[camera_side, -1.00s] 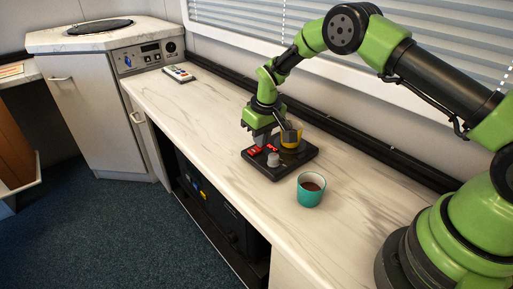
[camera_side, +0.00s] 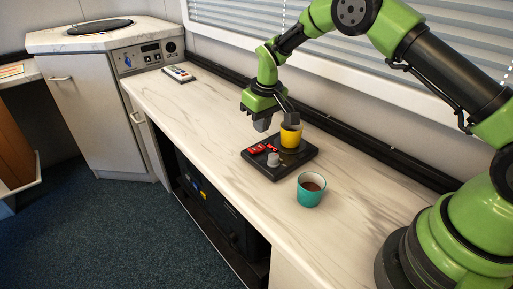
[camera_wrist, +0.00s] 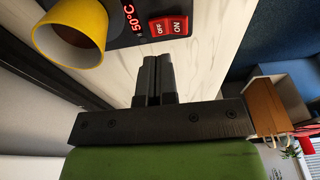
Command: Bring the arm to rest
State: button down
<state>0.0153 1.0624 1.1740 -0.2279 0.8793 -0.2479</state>
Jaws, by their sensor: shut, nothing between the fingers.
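My gripper (camera_side: 262,123) is shut and empty, raised above the counter at the far left of the black warming plate. Its closed fingers (camera_wrist: 156,78) show in the wrist view. A teal cup (camera_side: 310,192) with brown liquid stands on the counter in front of the plate.
The marbled counter (camera_side: 215,112) is clear to the left of the plate. A black rail (camera_side: 370,153) and the window blinds (camera_side: 300,60) run along the wall behind my arm.

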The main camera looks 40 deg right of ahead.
jog(key=shift+r, duration=1.2)
jog(key=shift+r, duration=0.1)
jog(key=s+a+r+m+t, duration=0.1)
jog(key=s+r, duration=0.4)
jog(key=r, duration=0.3)
jog(key=s+a+r+m+t, duration=0.1)
jog(key=s+r, duration=0.3)
jog(key=r, duration=0.5)
jog(key=s+a+r+m+t+y, duration=0.1)
jog(key=s+r+m+t+y, duration=0.1)
jog(key=s, duration=1.8)
jog(key=shift+s+a+r+t, duration=0.15)
jog(key=shift+r+t, duration=0.4)
jog(key=shift+t, duration=0.15)
